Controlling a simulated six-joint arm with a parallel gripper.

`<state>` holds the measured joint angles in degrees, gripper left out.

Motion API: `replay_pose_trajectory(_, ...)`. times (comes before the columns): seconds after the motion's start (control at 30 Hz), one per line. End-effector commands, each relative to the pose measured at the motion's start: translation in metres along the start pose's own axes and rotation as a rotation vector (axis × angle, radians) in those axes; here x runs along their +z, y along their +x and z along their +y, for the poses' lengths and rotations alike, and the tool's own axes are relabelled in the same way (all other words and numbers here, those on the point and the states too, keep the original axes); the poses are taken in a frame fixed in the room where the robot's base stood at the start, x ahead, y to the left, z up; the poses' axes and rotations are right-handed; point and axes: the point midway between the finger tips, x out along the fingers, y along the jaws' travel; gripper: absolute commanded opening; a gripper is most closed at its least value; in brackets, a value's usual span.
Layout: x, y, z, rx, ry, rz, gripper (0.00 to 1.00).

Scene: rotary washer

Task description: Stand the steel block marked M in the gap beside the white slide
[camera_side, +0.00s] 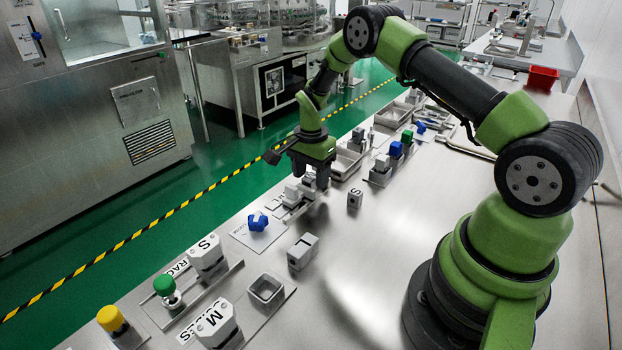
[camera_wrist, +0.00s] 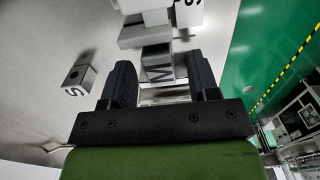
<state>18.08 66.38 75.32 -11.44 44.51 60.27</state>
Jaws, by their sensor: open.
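My gripper (camera_side: 312,172) points down over a small fixture near the left edge of the steel table, its jaws open. In the wrist view, the steel block marked M (camera_wrist: 158,70) shows between the two fingers (camera_wrist: 162,82), with bare space on either side of it. Grey and white pieces (camera_wrist: 143,36) sit just beyond the block; I cannot tell surely which is the white slide. In the side view, pale pieces (camera_side: 292,191) stand on the fixture beside the fingers, and the M block is mostly hidden there.
A steel block marked S (camera_side: 355,198) stands right of the gripper, and it also shows in the wrist view (camera_wrist: 75,80). A block marked L (camera_side: 302,250) lies nearer the camera. A blue knob (camera_side: 258,222) is at left. Open table lies to the right.

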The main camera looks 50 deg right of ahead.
Motion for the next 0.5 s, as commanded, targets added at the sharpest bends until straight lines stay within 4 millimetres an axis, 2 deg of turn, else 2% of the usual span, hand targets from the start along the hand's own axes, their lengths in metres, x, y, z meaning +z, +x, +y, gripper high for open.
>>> replay_pose_trajectory(0.3,0.000,-0.071,-0.001,-0.005,0.000,0.004,0.55)
replay_pose_trajectory(0.5,0.000,-0.098,0.000,-0.002,0.000,0.003,0.55)
